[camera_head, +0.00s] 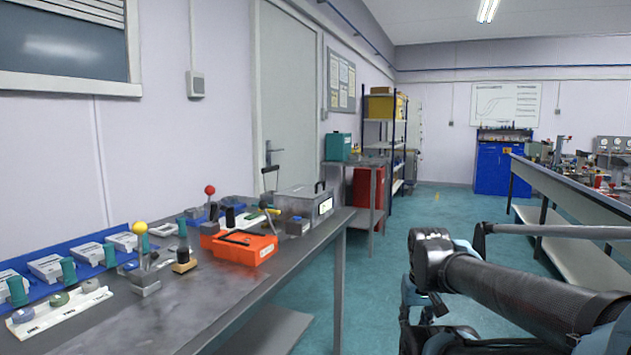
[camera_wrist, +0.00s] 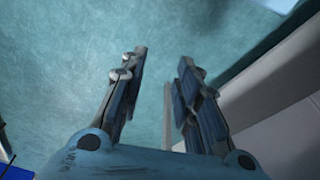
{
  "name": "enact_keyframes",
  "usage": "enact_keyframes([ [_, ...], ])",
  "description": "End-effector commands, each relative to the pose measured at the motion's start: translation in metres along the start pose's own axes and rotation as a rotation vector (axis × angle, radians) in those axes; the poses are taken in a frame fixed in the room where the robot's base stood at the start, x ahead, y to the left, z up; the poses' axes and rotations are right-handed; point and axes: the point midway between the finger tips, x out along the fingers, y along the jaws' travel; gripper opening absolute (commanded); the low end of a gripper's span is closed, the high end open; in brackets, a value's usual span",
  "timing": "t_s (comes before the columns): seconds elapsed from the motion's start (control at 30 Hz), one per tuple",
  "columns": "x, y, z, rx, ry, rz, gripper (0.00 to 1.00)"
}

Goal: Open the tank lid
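A clear grey tank (camera_head: 301,203) stands at the far end of the workbench on the left in the head view. Its flat lid (camera_head: 300,190) appears to lie closed on top, with a dark handle near the right end. A small label shows on the tank's right side. My gripper (camera_wrist: 162,60) is open and empty in the wrist view, with its two fingers apart over the blue-green floor. My arm is at the lower right of the head view, in the aisle, well apart from the tank. The tank does not show in the wrist view.
An orange toolbox (camera_head: 238,248) and several levered devices sit on the grey workbench (camera_head: 200,310) in front of the tank. A side table with a teal case (camera_head: 338,147) stands behind it. Another bench (camera_head: 570,187) is at right. The floor between is clear.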

Motion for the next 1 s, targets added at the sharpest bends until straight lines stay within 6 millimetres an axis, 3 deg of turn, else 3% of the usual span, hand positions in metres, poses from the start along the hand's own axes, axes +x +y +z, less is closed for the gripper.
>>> enact_keyframes([
  [0.13, -0.016, -0.001, 0.000, 0.001, 0.011, 0.004, 0.30],
  [0.27, -0.044, -0.002, -0.028, 0.014, 0.005, 0.016, 0.30],
  [0.67, -0.165, -0.025, -0.166, 0.072, -0.002, 0.086, 0.30],
  [1.0, -0.246, -0.072, -0.286, 0.125, 0.013, 0.146, 0.30],
])
